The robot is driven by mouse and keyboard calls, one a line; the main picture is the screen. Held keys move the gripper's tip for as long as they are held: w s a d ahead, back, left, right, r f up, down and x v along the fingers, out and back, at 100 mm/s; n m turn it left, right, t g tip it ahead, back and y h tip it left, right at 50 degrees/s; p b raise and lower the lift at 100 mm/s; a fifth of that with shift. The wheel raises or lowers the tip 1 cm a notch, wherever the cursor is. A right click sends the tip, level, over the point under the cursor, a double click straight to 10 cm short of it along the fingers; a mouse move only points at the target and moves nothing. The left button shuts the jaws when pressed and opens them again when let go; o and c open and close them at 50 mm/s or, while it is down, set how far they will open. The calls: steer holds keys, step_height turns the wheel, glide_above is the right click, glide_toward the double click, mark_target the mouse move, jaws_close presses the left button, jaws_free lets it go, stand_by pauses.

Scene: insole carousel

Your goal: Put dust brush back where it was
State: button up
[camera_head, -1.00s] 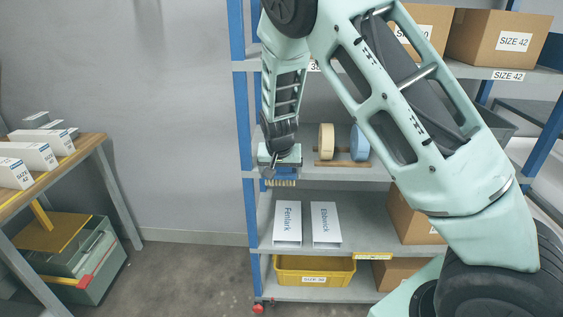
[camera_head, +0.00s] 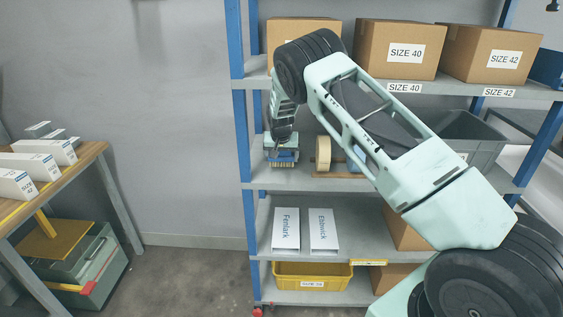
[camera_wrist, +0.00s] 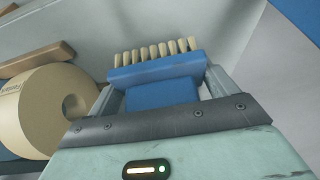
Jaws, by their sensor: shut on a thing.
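The dust brush (camera_head: 283,156) has a blue body and pale bristles. My gripper (camera_head: 281,147) is shut on it, at the left end of the shelf level (camera_head: 350,184) that also holds the tape rolls. The bristles hang down in the head view, and I cannot tell whether they touch the shelf. In the wrist view the brush (camera_wrist: 160,72) sits between the two fingers of my gripper (camera_wrist: 163,92), with its row of bristles facing away from the palm. My arm covers part of the shelf to the right.
A cream roll (camera_head: 323,153) and a blue roll (camera_head: 355,158) stand on a wooden holder just right of the brush. A blue post (camera_head: 241,130) is close on the left. White boxes (camera_head: 286,230) and a yellow bin (camera_head: 312,268) are below; cartons (camera_head: 395,50) are above.

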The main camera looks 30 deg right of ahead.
mark_target(281, 163)
step_height(281, 163, down, 2)
steer(key=shift+s+a+f+p, duration=0.1)
steer(key=shift+f+p, duration=0.15)
steer(key=shift+p, duration=0.3)
steer(key=shift+f, duration=0.3)
steer(key=shift+f, duration=0.2)
steer(key=o, duration=0.8)
steer(key=shift+r, duration=0.1)
steer(key=shift+r, duration=0.1)
steer(key=b+v, duration=0.3)
steer(key=v, duration=0.9)
